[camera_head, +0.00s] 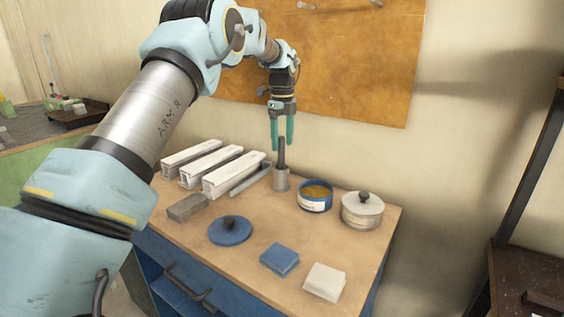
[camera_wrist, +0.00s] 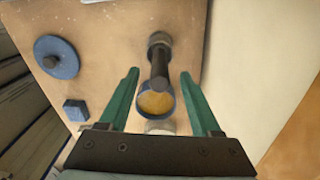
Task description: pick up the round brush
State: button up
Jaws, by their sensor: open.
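The round brush (camera_head: 281,155) stands upright at the back of the bench, with its dark handle up and its lower end in or on a grey cylindrical cup (camera_head: 281,181). My gripper (camera_head: 282,147) is open, pointing down over it, with green fingers to the left and right of the handle's top. In the wrist view the dark handle (camera_wrist: 159,66) lies in line with the gap between my fingertips (camera_wrist: 159,73). Neither finger visibly touches it. The brush's lower end is hidden.
A blue tin with amber contents (camera_head: 315,194) and a lidded pale pot (camera_head: 362,210) stand right of the brush. White profiles (camera_head: 233,174) lie left. A blue lid (camera_head: 230,230), a grey block (camera_head: 187,207), a blue pad (camera_head: 280,259) and a white pad (camera_head: 324,281) lie in front.

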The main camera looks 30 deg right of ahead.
aim_at(281, 170)
jog(key=shift+w+a+f+p, duration=0.1)
jog(key=shift+f+p, duration=0.5)
jog(key=shift+f, duration=1)
jog(key=shift+w+a+f+p, duration=0.1)
jog(key=shift+f+p, duration=0.5)
jog(key=shift+f, duration=0.95)
grip_shut()
